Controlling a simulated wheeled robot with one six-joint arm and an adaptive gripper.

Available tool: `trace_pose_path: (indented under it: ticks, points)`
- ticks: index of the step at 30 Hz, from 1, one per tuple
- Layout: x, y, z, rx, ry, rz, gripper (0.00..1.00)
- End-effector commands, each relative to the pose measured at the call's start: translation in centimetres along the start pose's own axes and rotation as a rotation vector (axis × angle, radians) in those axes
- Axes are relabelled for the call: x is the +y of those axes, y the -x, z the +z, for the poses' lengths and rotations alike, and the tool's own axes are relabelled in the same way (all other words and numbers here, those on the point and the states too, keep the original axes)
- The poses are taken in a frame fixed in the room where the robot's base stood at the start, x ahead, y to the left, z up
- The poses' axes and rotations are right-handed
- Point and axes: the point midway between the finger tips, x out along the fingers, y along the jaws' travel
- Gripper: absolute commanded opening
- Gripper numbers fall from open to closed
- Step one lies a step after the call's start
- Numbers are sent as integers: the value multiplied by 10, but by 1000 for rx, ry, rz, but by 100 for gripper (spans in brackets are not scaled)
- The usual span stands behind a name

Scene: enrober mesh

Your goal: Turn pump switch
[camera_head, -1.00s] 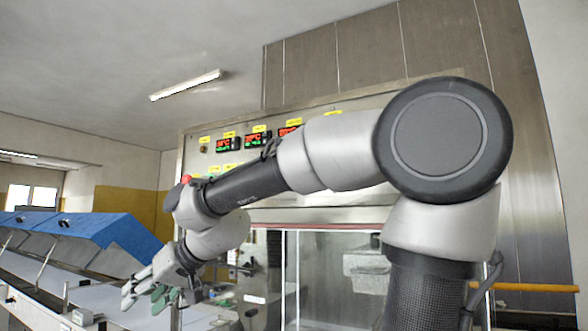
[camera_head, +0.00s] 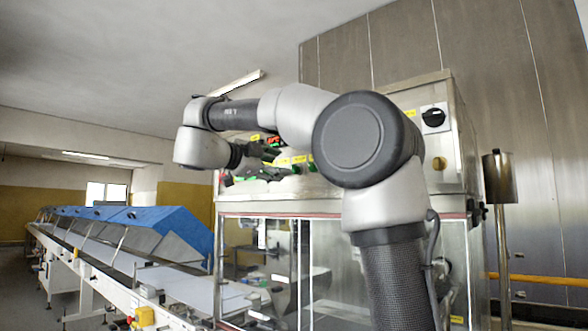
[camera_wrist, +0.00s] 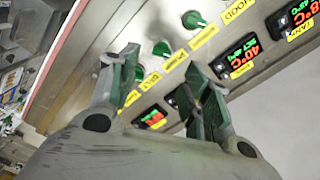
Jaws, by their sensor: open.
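In the wrist view my gripper (camera_wrist: 163,66) is open in front of the control panel (camera_wrist: 100,30), with nothing between its fingers. Small yellow labels (camera_wrist: 174,60) sit beside the knobs; one reads HOOD (camera_wrist: 238,10). I cannot tell for sure which knob is the pump switch. Contact with a knob is not clear. In the head view my gripper (camera_head: 262,151) is small before the panel.
Lit temperature displays (camera_wrist: 243,52) line the panel near my right finger. A conveyor with blue covers (camera_head: 165,228) runs left. A steel post (camera_head: 499,180) stands right.

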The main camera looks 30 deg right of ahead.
Motion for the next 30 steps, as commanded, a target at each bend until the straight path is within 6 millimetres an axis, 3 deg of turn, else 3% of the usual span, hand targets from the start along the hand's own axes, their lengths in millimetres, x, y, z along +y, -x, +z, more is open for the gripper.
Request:
trace_pose_path:
  ticks: [12, 24, 30]
  points:
    - [-1, -64, 0, 1, 2, -2, 48]
    - [-1, -74, 0, -2, 1, -5, 48]
    - [-1, -74, 0, -2, 1, -5, 12]
